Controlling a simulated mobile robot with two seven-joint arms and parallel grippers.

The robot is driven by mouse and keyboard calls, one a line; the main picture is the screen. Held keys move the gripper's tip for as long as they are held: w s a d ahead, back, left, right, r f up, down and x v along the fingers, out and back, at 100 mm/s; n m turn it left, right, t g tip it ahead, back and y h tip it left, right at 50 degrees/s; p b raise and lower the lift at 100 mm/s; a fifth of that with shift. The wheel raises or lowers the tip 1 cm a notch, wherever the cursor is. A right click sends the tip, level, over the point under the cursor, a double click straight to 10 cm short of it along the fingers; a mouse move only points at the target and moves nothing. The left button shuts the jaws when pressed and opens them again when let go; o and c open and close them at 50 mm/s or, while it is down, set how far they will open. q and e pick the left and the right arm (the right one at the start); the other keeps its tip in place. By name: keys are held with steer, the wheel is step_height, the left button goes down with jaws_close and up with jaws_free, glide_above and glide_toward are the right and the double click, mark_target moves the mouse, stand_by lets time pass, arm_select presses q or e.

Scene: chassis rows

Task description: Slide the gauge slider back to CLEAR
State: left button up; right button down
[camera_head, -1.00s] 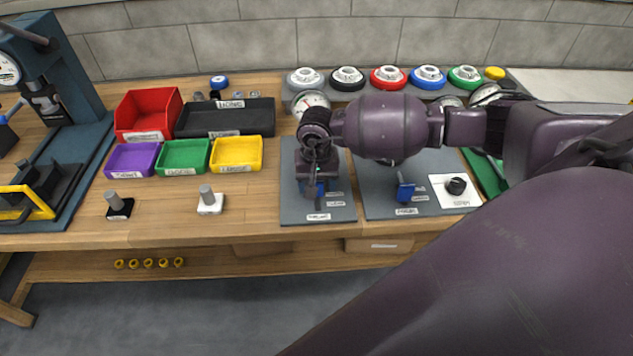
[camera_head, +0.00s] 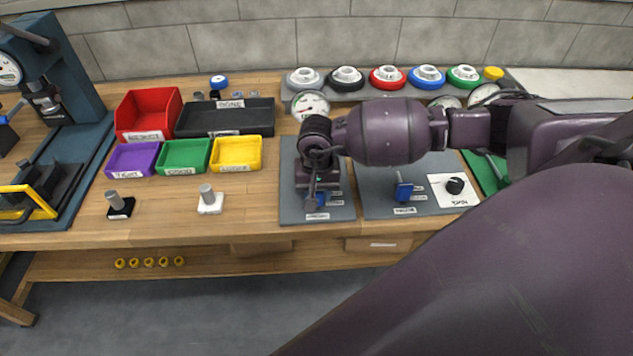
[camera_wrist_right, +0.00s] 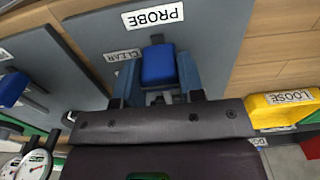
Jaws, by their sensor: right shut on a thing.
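The gauge slider's blue knob (camera_wrist_right: 158,65) stands on the grey panel (camera_wrist_right: 200,30) marked PROBE (camera_wrist_right: 152,15). In the right wrist view the CLEAR label (camera_wrist_right: 124,55) lies just left of the knob, about level with it. My right gripper (camera_wrist_right: 158,76) has one finger on each side of the knob and is shut on it. The slider's slot is mostly hidden. My left gripper is not in view.
A round gauge (camera_head: 311,105) stands behind the panel. A yellow bin (camera_head: 236,153) stands to the left.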

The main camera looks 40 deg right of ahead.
steer(key=shift+s+a, duration=0.1)
steer(key=shift+s, duration=0.05)
steer(key=c, duration=0.7)
jaws_free()
steer(key=shift+s, duration=0.1)
steer(key=shift+r, duration=0.1)
step_height(320, 180, up, 11)
steer(key=shift+f, duration=0.2)
